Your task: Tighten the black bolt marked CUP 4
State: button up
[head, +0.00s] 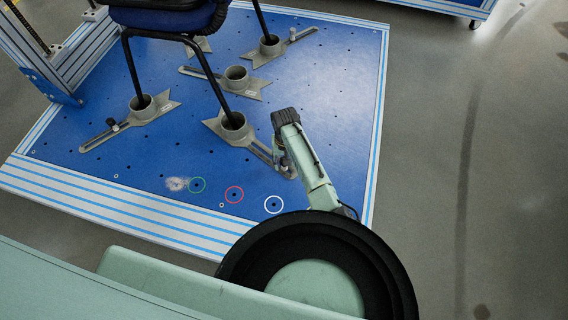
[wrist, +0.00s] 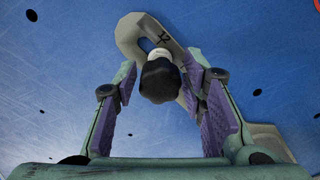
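A black knob-headed bolt (wrist: 160,82) on a pale shank stands in the slotted end of a grey bracket (wrist: 132,32) in the wrist view. A dark mark is on the bracket beside it, but I cannot read it as CUP 4. My gripper (wrist: 162,66) is open, with one purple-padded finger on each side of the bolt head. I see gaps at the sides and nothing gripped. In the head view, my gripper (head: 282,166) is low over the slotted arm of the front right bracket (head: 256,147), and the bolt there is mostly hidden by it.
A chair (head: 165,18) stands with its legs in grey cups on a blue platform (head: 340,100). Green, red and white rings mark the front. Platform right of my arm is clear.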

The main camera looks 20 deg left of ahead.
jog(key=shift+o, duration=0.9)
jog(key=shift+r+n+p, duration=0.15)
jog(key=shift+n+p, duration=0.2)
jog(key=shift+n, duration=0.25)
jog(key=shift+n+p, duration=0.3)
jog(key=shift+n, duration=1.1)
jog(key=n+p, duration=0.1)
jog(key=n, duration=0.2)
jog(key=shift+n, duration=0.3)
jog(key=shift+n, duration=0.3)
